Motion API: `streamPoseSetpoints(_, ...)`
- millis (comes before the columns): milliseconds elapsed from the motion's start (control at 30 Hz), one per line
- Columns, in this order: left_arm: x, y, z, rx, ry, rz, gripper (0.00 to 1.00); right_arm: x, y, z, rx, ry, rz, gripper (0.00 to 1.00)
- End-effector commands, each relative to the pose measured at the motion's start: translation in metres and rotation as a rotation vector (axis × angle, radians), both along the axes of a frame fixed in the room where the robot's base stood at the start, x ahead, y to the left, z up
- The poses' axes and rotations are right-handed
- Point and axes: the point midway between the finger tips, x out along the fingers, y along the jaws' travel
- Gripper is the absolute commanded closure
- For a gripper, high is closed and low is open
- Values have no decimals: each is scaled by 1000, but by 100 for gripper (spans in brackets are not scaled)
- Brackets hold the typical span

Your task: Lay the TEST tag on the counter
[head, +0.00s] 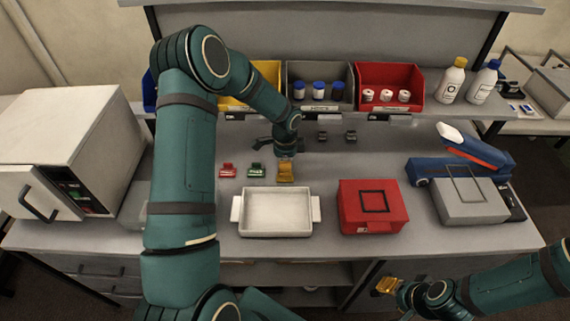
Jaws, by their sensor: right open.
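A red tag (227,170) and a green tag (256,170) lie side by side on the grey counter (180,238), behind the white tray. Their lettering is too small to read, so I cannot tell which is the TEST tag. My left gripper (285,173) points down at the counter just right of the green tag. Its orange fingertips cover that spot, and I cannot tell whether anything is between them. My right gripper (387,286) is open, low in front of the counter's front edge, with no tag visible in it.
A white tray (275,197) and a closed red box (352,217) stand in front. A grey box (470,211) and blue device (440,170) stand at right, a white oven (85,145) at left. Bins (415,85) with vials and caps line the back. Two small dark items (350,136) lie behind.

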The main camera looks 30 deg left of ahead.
Motion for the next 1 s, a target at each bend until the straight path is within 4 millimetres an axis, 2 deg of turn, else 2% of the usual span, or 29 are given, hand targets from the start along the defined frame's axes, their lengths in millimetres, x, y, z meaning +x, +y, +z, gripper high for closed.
streamPoseSetpoints(167,0,0,6,0,0,0,66,1,0,4,0,-2,-2,53)
streamPoseSetpoints(267,1,0,20,0,-2,1,66,1,0,5,0,-3,-2,53)
streamPoseSetpoints(500,1,0,70,1,-3,0,66,2,-1,10,0,-5,-4,53)
streamPoseSetpoints(700,2,0,105,2,-3,0,66,2,-1,13,1,-5,-4,53)
streamPoseSetpoints(833,2,0,118,1,-1,0,66,2,-1,14,1,-5,-4,53)
streamPoseSetpoints(1000,2,0,124,-1,-1,0,66,2,-1,15,1,-5,-4,53)
